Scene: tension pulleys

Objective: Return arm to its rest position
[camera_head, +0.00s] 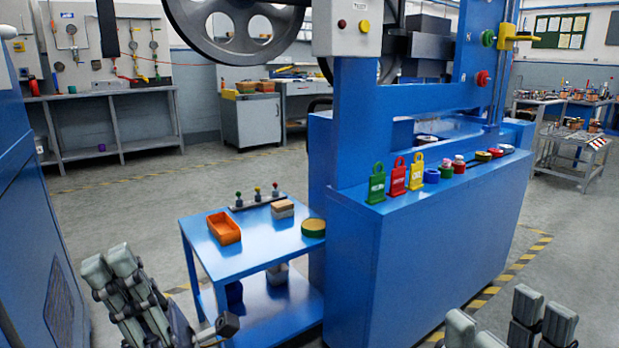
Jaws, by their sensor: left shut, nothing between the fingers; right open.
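My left gripper (109,266) is at the lower left of the head view, with its fingers together and nothing between them. It is in front of and to the left of the blue cart, apart from it. My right gripper (497,319) is at the lower right edge, in front of the blue machine. Its fingers stand apart and look empty; its lower part is cut off by the frame. The blue machine (345,260) has a large grey wheel (235,35) at the top.
Green (376,186), red (398,180) and yellow (416,174) tags stand on the machine's ledge, beside several small round parts. The blue cart (255,258) holds an orange bin (223,229), blocks (283,208) and a round yellow-topped part (313,228). Grey floor (110,210) is open behind my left gripper.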

